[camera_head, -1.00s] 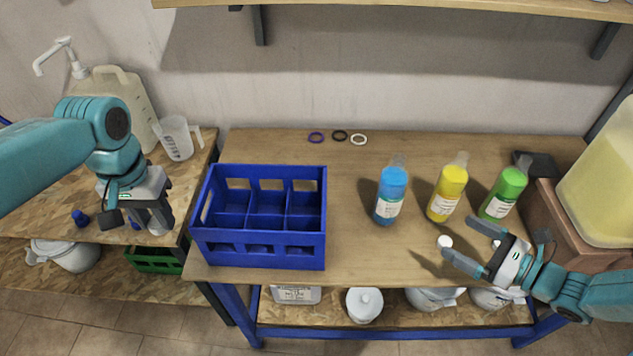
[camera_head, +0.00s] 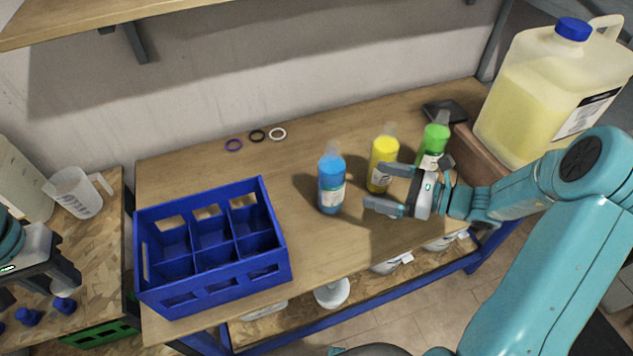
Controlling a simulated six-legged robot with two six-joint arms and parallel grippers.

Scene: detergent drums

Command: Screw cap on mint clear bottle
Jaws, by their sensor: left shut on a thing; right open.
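A blue-filled clear bottle (camera_head: 331,184), a yellow one (camera_head: 381,164) and a green one (camera_head: 433,143) stand upright in a row on the table, with labels and pale translucent tops. I cannot tell which is the mint one. My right gripper (camera_head: 383,187) is open and empty, its fingers pointing left, just in front of the yellow bottle and partly covering it. No loose cap is visible; the gripper may hide one. My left gripper (camera_head: 62,280) is at the left edge, partly out of view, shut on a pale thing I cannot identify.
A blue divided crate (camera_head: 272,270) stands on the table, left of the bottles. Rings, including a white one (camera_head: 278,133), lie behind. A large yellow jug (camera_head: 540,85) stands at right. A measuring jug (camera_head: 76,192) and blue caps (camera_head: 64,306) are on the left table.

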